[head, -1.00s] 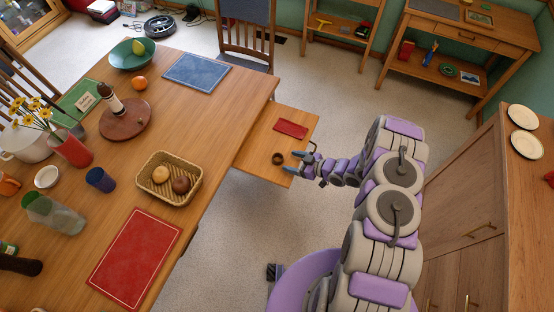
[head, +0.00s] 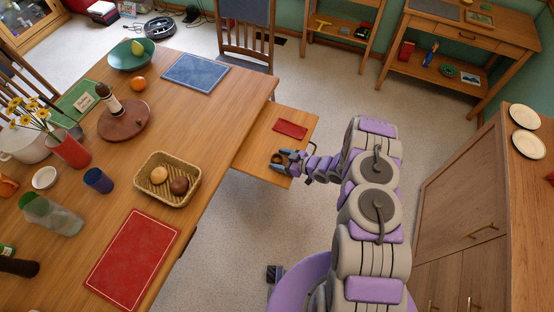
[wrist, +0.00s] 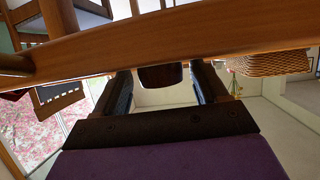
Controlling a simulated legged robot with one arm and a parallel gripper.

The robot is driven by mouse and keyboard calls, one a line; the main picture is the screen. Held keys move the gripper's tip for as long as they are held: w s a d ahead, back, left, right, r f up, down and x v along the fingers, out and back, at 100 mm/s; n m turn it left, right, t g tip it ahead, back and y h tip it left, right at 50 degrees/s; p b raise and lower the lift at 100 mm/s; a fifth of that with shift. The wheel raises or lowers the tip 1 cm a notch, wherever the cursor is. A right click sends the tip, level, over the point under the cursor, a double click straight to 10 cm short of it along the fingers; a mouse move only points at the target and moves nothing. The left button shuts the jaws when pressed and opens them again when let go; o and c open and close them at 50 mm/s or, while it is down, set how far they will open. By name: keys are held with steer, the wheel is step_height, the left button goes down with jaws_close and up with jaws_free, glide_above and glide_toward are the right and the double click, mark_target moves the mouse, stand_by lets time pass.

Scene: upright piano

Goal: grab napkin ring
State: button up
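The napkin ring (head: 277,158) is small, dark brown and round. It sits on the low wooden bench top beside the dining table. My gripper (head: 279,161) reaches in from the right at the bench, with its fingers on either side of the ring. In the wrist view, my gripper's two dark fingers (wrist: 164,85) stand wide apart. A dark brown rounded piece, seemingly the napkin ring (wrist: 160,77), shows between them with gaps on both sides. Its upper part is hidden behind a wooden edge.
A red cloth (head: 290,129) lies on the bench top (head: 252,155), behind the ring. The large dining table (head: 215,120) stands to the left, with a bread basket (head: 168,199) near its edge. A wooden cabinet (head: 462,235) stands at the right.

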steer(key=c, duration=1.1)
steer(key=shift+o, duration=0.2)
steer(key=shift+r, duration=0.1)
